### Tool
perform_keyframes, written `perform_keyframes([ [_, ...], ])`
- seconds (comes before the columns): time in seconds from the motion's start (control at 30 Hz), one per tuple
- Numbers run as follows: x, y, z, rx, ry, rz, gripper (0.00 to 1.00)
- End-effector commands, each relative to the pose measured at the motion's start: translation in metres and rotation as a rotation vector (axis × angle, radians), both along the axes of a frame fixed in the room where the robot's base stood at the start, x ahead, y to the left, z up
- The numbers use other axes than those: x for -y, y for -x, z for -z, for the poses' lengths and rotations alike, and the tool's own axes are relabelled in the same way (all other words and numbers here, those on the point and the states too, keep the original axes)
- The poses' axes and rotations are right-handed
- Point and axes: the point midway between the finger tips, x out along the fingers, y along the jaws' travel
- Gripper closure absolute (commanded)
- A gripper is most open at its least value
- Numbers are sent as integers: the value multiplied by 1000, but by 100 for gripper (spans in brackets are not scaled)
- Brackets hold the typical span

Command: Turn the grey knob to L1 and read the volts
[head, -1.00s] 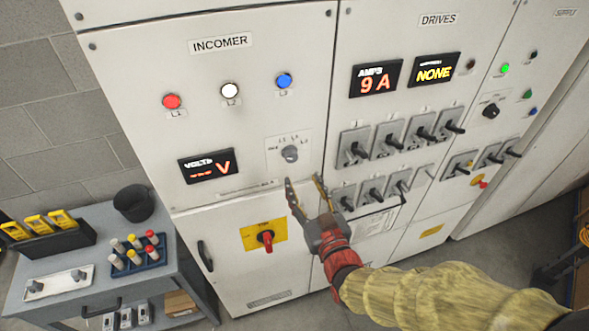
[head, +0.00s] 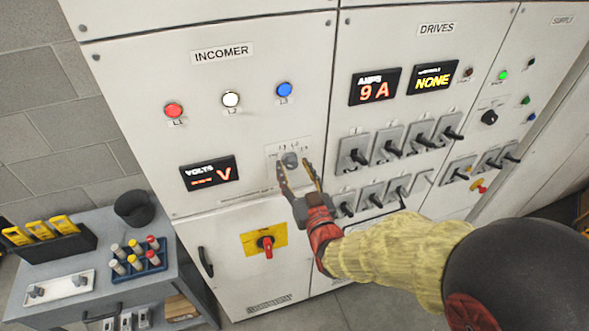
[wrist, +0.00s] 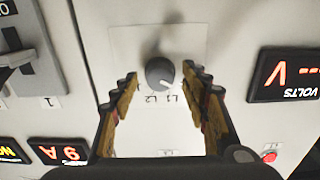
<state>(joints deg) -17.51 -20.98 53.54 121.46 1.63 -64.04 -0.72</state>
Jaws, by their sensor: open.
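The grey knob (head: 290,160) is on a pale plate on the INCOMER panel. In the wrist view the knob (wrist: 160,73) is between my open fingers, with gaps at both sides. A pale mark shows on its lower edge, above small L1 and L2 labels; I cannot tell exactly which position it points to. My gripper (head: 296,176) is open just in front of the plate, and it also shows in the wrist view (wrist: 160,82). The VOLTS display (head: 209,173) shows dashes and a V, and no number; it also appears upside down in the wrist view (wrist: 288,76).
Red (head: 174,110), white (head: 231,99) and blue (head: 284,90) lamps are above. A red switch handle (head: 266,243) on a yellow plate is below. Black-handled switches (head: 388,143) are close on the right. A grey cart (head: 100,292) stands at the lower left.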

Motion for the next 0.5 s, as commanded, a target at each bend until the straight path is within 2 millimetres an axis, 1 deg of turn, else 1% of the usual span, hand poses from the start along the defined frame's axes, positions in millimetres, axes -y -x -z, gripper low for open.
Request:
perform_keyframes([
  [0.1,0,0,0,0,0,0,55],
  [0.5,0,0,0,0,0,0,78],
])
